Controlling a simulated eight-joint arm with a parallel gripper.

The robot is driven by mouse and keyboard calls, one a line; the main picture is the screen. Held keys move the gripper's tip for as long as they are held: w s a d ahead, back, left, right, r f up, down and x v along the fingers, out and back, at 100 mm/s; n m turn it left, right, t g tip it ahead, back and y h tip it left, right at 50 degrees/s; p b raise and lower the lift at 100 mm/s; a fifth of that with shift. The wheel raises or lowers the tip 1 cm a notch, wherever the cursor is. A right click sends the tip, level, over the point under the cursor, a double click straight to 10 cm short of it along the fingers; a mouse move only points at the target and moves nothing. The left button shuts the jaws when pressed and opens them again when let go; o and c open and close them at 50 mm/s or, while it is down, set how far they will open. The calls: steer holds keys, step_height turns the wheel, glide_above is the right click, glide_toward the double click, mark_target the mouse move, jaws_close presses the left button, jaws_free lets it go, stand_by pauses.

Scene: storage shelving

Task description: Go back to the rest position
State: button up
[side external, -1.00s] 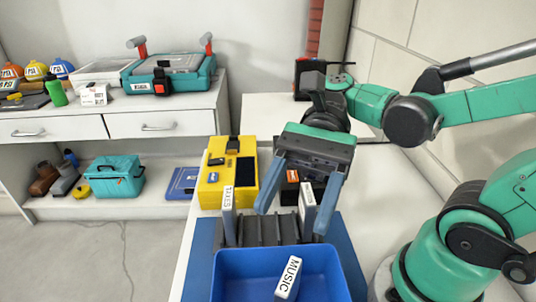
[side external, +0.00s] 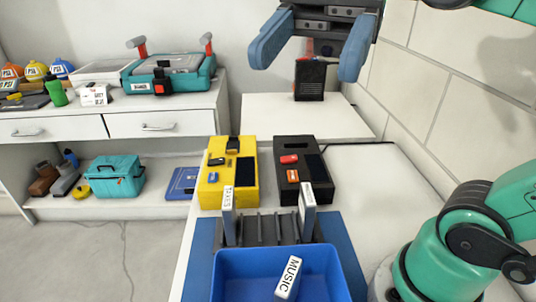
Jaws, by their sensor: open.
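My gripper (side external: 308,58) is at the top of the side external view, raised well above the table. Its two blue fingers are spread apart with nothing between them. Part of my arm is out of the frame at the top right. Below stands a dark slotted rack (side external: 262,230) on a blue mat (side external: 335,228). A labelled case reading TAXES (side external: 229,212) stands upright at its left, and another labelled case (side external: 307,208) stands at its right. A blue bin (side external: 235,262) in front holds a case labelled MUSIC (side external: 288,278), lying tilted.
A yellow device (side external: 210,190) and a black device (side external: 317,188) sit behind the rack. A black box (side external: 310,80) stands on a white surface farther back. White shelving at left carries a teal case (side external: 200,80), helmets and a teal toolbox (side external: 116,178). A tiled wall is at right.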

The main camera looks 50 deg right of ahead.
steer(key=w+d+f+n+t+h, duration=0.2)
steer(key=w+f+t+h, duration=0.1)
steer(key=f, duration=0.4)
steer(key=w+d+f+n+t+h, duration=0.2)
steer(key=f+n+h, duration=0.1)
steer(key=f, duration=0.4)
steer(key=w+d+f+n+t+h, duration=0.5)
steer(key=d+f+n+t+h, duration=0.1)
steer(key=d+n+h, duration=0.2)
steer(key=shift+w+d+f+n, duration=0.25)
steer(key=shift+d+f+n, duration=0.1)
steer(key=shift+n, duration=0.45)
